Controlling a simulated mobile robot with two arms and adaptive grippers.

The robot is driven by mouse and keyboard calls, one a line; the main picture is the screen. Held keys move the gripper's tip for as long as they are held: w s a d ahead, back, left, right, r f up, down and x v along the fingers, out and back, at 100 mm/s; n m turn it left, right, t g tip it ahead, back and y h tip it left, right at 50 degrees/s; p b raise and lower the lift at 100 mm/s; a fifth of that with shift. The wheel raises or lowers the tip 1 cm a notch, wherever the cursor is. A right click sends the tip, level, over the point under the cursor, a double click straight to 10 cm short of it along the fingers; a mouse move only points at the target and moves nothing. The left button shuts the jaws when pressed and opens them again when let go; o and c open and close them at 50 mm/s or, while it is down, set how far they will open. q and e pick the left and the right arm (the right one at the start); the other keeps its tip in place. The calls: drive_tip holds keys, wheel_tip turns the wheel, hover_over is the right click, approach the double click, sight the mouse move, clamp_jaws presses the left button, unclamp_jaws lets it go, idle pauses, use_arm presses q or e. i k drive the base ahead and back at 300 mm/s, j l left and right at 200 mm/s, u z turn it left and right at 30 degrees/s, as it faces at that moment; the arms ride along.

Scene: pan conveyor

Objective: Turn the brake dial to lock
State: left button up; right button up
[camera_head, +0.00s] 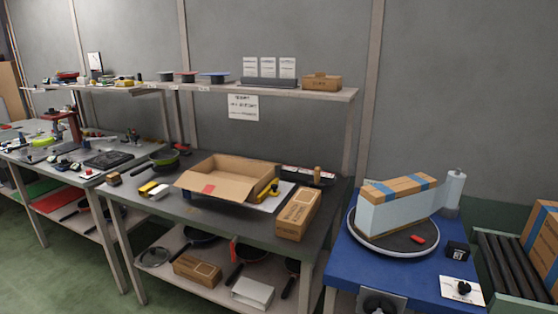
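A blue table (345,262) stands at the right. Two black knobs show on it, and I cannot tell for sure which is the brake dial. One small black dial (463,288) sits on a white plate at the table's right front. A larger dark round knob (380,304) is on a grey plate at the front edge, partly cut off by the picture's bottom. The markings and the settings of both are too small to read. Neither of my grippers is in view.
A round turntable (366,238) on the blue table carries a long box (397,211) with blue tape and a small red piece (418,239). A small black block (457,250) and a white roll (454,190) stand nearby. A roller conveyor (512,266) is at the right.

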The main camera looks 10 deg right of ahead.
sight(465, 287)
drive_tip(key=z, duration=1.5)
